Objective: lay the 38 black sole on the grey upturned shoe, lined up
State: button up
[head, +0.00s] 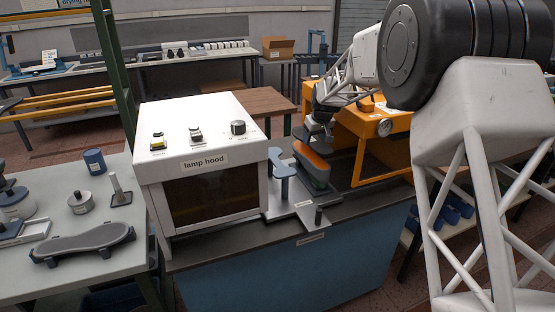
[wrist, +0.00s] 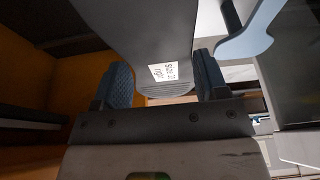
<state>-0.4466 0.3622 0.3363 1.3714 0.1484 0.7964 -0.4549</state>
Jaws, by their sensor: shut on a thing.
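My gripper (wrist: 166,92) is shut on one end of a dark sole (wrist: 140,35). Its blue pads press on both sides of the sole. The sole has a ribbed end and a white label (wrist: 163,72); I cannot read the size surely. In the head view my gripper (head: 319,122) is small and partly hidden, above the far end of a long rounded piece (head: 312,168) with an orange top and dark grey-green side. This piece stands on the grey plate beside the lamp hood. I cannot tell whether it is the upturned shoe, the sole or both, nor whether they touch.
A white lamp hood (head: 205,160) stands just left of the piece, and a light blue post (head: 281,168) lies between them. An orange machine (head: 375,130) stands behind to the right. A dark board-like piece (head: 82,243) lies on the left table with several small items.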

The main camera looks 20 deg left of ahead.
aim_at(313, 158)
jog(key=shift+f, duration=2.7)
dwell(2.3)
jog(key=shift+r, duration=0.2)
dwell(0.8)
jog(key=o, duration=1.1)
jog(key=shift+c, duration=0.2)
jog(key=shift+o, duration=0.4)
jog(key=shift+r, duration=3.45)
